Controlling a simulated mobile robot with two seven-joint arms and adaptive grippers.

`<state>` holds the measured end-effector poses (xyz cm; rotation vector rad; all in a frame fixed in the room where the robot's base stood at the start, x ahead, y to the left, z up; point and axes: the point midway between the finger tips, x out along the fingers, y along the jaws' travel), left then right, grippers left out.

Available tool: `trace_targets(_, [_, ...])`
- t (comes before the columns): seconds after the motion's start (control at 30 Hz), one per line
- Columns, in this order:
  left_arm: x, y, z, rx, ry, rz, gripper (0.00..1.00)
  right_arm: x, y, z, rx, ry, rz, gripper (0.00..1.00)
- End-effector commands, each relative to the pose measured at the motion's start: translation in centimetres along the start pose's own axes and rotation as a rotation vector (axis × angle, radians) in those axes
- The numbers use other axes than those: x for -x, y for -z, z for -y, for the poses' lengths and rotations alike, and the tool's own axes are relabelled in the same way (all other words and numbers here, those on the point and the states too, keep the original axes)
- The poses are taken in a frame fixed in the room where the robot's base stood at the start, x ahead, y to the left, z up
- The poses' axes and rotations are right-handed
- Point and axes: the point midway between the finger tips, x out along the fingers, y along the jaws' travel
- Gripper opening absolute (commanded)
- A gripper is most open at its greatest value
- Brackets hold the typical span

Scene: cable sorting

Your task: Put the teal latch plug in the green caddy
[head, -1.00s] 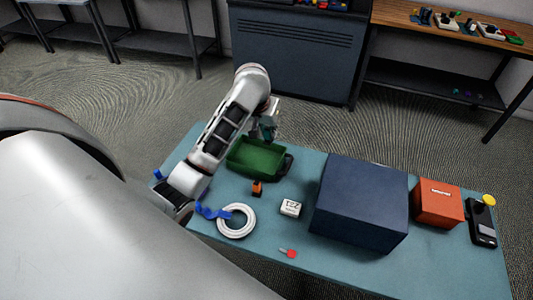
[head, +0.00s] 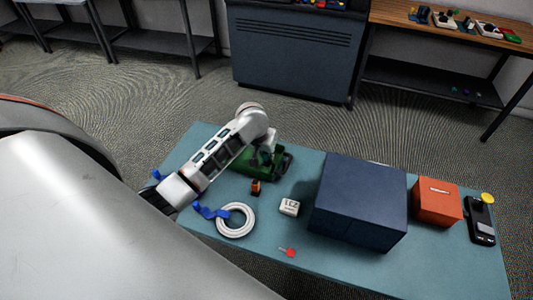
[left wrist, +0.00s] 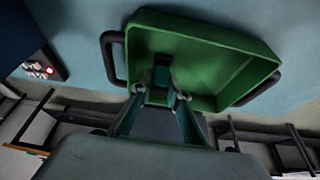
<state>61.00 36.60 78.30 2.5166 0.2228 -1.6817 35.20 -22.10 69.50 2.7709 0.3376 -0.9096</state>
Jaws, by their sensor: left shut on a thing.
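The green caddy (head: 262,174) stands on the blue-green table, partly hidden by my left arm in the head view. In the left wrist view the green caddy (left wrist: 205,42) shows its open inside, with dark handles at both ends. My left gripper (head: 266,157) is over the caddy. In the left wrist view my left gripper (left wrist: 160,94) is shut on the teal latch plug (left wrist: 162,74), which shows small and dark between the fingertips, in front of the caddy's inside. I cannot tell whether the plug touches the caddy floor. My right gripper is not in view.
An orange-and-black part (head: 256,187), a white cable coil (head: 236,221) with a blue strap, a white labelled block (head: 290,207) and a red plug (head: 289,252) lie in front. A large dark blue box (head: 358,204) and an orange box (head: 437,202) stand right.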

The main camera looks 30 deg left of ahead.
Motion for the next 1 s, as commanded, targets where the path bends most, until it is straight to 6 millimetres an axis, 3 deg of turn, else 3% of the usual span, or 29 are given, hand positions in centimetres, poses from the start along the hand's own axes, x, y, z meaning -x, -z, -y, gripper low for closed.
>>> trace_targets(0.2, [-0.3,-0.1,0.0,0.001,-0.001,0.001,0.00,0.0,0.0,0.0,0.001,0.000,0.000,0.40])
trace_targets(0.23, [-0.2,-0.1,0.0,0.001,-0.001,0.000,0.24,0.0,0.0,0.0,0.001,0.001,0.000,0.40])
trace_targets(0.27, [-0.2,-0.1,0.0,0.001,-0.001,0.000,0.32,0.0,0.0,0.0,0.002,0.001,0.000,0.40])
trace_targets(0.3, [-0.2,-0.1,0.0,0.001,-0.001,0.000,0.33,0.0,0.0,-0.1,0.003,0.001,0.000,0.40])
trace_targets(0.73, [0.5,0.1,-0.1,0.000,-0.001,-0.002,0.33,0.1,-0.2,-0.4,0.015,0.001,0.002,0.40])
trace_targets(1.0, [5.3,0.1,-0.1,0.000,-0.003,-0.004,0.33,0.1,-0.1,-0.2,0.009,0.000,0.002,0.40])
